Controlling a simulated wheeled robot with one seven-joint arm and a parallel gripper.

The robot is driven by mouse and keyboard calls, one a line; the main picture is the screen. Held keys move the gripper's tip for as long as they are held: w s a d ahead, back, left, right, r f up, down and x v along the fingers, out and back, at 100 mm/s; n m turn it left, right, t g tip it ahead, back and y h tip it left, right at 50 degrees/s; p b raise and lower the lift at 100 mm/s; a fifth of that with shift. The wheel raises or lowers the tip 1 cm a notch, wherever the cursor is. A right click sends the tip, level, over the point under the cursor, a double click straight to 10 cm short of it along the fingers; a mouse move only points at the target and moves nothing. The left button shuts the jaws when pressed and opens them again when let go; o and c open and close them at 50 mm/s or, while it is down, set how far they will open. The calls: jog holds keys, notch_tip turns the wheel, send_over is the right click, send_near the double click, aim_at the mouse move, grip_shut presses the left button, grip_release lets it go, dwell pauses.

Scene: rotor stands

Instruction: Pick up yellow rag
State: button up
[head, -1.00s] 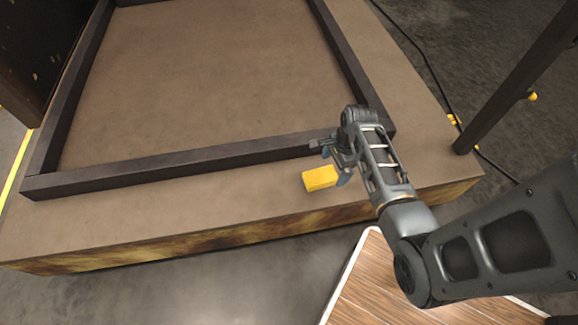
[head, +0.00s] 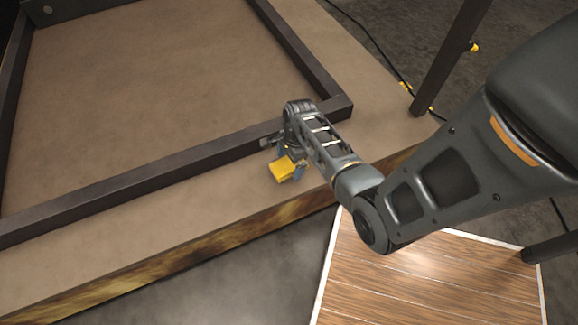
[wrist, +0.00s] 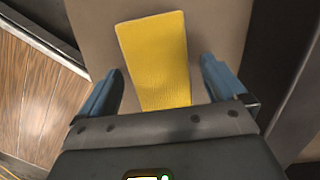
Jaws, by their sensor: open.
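The yellow rag (head: 284,171) is a folded block lying on the brown platform (head: 160,222), between its front edge and the dark frame. In the wrist view the rag (wrist: 156,55) is a long yellow rectangle, its near end between my two blue fingers. My gripper (head: 287,166) is right at the rag in the head view. In the wrist view my gripper (wrist: 160,86) is open, with a gap between each finger and the rag. The rag's near end is hidden behind the gripper body.
A dark raised frame (head: 140,175) runs along the platform just behind the rag. A wood-plank surface (head: 430,285) with a pale edge lies at the lower right. A dark post (head: 450,55) and a cable stand to the right.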

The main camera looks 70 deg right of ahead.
jog(key=c, duration=1.1)
jog(key=shift+r, duration=0.15)
jog(key=shift+c, duration=0.2)
jog(key=shift+r+p, duration=0.35)
jog(key=shift+r, duration=0.2)
jog(key=r, duration=0.1)
jog(key=r+p, duration=0.1)
jog(key=r, duration=0.1)
jog(key=shift+s+d+r+p, duration=0.35)
jog(key=shift+d, duration=0.05)
jog(key=s+d+r+p, duration=0.2)
jog(key=s+d+r, duration=0.4)
jog(key=s+d, duration=0.1)
jog(key=shift+s+d, duration=0.15)
jog(key=shift+s, duration=0.2)
